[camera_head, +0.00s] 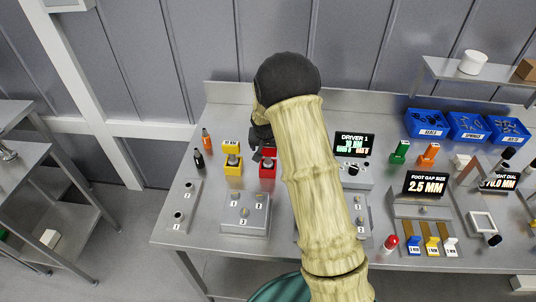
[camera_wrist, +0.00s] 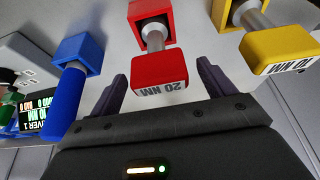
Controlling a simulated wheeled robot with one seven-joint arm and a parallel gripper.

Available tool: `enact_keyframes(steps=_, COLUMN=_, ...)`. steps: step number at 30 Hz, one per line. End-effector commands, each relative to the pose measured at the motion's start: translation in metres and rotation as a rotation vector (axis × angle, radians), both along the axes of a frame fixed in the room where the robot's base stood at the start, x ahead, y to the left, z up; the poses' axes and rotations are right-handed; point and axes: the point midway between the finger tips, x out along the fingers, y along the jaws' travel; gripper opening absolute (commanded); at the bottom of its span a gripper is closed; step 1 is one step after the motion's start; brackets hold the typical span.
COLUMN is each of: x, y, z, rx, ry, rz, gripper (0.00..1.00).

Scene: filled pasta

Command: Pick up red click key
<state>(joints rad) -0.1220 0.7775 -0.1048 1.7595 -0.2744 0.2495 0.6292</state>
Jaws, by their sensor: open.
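The red click key (camera_wrist: 157,70) is labelled 20 NM and stands between my gripper's fingers in the wrist view. Its grey shaft runs into a red block at its far end. In the head view, part of the red key (camera_head: 267,169) shows on the table beside my arm. My gripper (camera_wrist: 162,85) is open, with one dark finger on each side of the red head; I cannot tell whether either touches it. In the head view, my gripper (camera_head: 262,140) is at the red key, partly hidden by my arm.
A yellow key (camera_wrist: 280,52) stands close on one side of the red one and a blue key (camera_wrist: 74,85) on the other in the wrist view. The yellow key (camera_head: 232,160) is left of the red one in the head view. A driver display (camera_head: 354,145) stands right of my arm.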

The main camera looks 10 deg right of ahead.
Motion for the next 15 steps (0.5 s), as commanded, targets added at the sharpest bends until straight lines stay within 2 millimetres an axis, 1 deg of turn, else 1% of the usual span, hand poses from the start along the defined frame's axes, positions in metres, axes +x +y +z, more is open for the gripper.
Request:
enact_keyframes(steps=3, x=0.005, y=-0.002, z=-0.012, rx=-0.001, ry=0.004, rz=0.000, gripper=0.82)
enact_keyframes(steps=6, x=0.008, y=-0.003, z=-0.018, rx=0.000, ry=0.000, rz=0.001, gripper=0.82)
enact_keyframes(steps=15, x=0.008, y=-0.004, z=-0.020, rx=-0.001, ry=0.000, rz=-0.001, gripper=0.82)
